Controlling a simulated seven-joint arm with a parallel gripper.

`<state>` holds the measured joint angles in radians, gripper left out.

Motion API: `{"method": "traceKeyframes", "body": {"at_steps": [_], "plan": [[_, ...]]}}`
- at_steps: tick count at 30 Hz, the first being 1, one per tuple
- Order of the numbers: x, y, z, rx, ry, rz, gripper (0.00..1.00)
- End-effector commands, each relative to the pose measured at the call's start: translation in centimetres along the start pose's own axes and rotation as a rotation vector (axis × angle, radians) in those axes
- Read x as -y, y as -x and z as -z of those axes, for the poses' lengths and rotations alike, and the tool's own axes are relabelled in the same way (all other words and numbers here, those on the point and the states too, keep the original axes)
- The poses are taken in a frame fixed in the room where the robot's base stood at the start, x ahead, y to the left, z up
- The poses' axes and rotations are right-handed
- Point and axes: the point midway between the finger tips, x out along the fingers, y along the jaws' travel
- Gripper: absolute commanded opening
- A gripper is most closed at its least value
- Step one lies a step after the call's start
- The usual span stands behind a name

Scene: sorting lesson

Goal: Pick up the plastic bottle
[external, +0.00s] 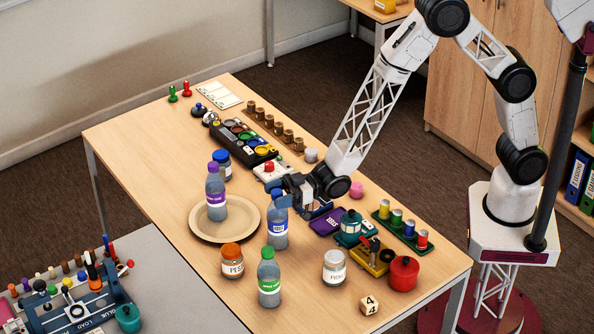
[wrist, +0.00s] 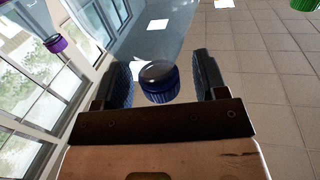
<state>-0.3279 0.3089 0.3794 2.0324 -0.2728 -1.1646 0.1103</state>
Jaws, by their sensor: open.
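A clear plastic bottle with a blue cap and blue label (external: 278,231) stands upright on the table. My gripper (external: 291,200) is open at the top of this bottle, at cap height. In the wrist view the blue cap (wrist: 158,83) sits between the two spread fingers of my gripper (wrist: 163,80), with gaps at both sides. A purple-capped bottle (external: 215,190) stands on the round plate, and its cap shows at upper left in the wrist view (wrist: 56,44). A green-capped bottle (external: 269,281) stands nearer the camera; its cap is at the wrist view's top right (wrist: 304,4).
The round plate (external: 200,226) lies left of my gripper. An orange-lidded jar (external: 231,264) and a white-lidded jar (external: 334,269) stand in front.

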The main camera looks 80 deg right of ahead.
Motion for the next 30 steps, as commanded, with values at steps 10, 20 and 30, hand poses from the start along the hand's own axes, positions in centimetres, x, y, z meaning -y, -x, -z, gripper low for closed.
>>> {"method": "traceKeyframes", "body": {"at_steps": [10, 20, 30], "plan": [[0.0, -1.7, 0.0, 0.001, 0.000, 0.000, 0.66], [0.0, -1.7, 0.0, 0.001, 0.000, 0.000, 0.66], [0.0, -1.7, 0.0, 0.001, 0.000, 0.000, 0.40]]}}
